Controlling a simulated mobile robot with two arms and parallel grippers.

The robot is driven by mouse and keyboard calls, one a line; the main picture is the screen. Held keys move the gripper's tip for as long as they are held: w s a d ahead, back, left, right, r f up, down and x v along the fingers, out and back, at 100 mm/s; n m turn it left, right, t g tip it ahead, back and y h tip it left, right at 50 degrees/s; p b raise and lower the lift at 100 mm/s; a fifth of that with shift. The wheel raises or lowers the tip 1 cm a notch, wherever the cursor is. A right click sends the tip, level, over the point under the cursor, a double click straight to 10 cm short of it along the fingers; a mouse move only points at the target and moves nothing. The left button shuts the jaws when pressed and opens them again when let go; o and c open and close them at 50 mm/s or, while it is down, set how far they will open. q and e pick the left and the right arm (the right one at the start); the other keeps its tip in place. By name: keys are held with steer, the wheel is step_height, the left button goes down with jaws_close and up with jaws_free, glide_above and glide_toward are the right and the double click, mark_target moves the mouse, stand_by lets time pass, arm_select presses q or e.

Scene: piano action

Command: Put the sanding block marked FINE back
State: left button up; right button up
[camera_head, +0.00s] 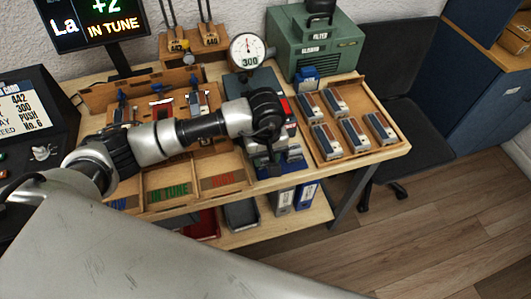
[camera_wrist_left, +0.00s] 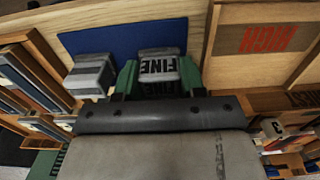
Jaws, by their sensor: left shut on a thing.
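The grey sanding block marked FINE (camera_wrist_left: 158,68) sits between the green fingers of my left gripper (camera_wrist_left: 158,78), which is shut on it. Its lettering shows clearly in the left wrist view. It is at the blue pad (camera_wrist_left: 115,38); I cannot tell whether it touches the pad. A second grey block (camera_wrist_left: 90,75) stands beside it, apart from the gripper. In the head view my left gripper (camera_head: 268,158) points down at the table's front part, and the arm hides most of the held block. My right gripper is not in view.
A wooden tray (camera_head: 370,150) of several blue-grey pieces lies right of the gripper. A dial gauge (camera_head: 248,52) and a green case (camera_head: 315,45) stand behind. Binders (camera_head: 296,196) stand on the shelf below.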

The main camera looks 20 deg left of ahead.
arm_select(q)
steer(key=shift+f, duration=0.1)
steer(key=shift+f, duration=0.1)
steer(key=o, duration=0.9)
steer(key=shift+o, duration=0.3)
steer(key=shift+r, duration=0.45)
step_height(320, 180, up, 12)
steer(key=b, duration=0.2)
steer(key=shift+f, duration=0.2)
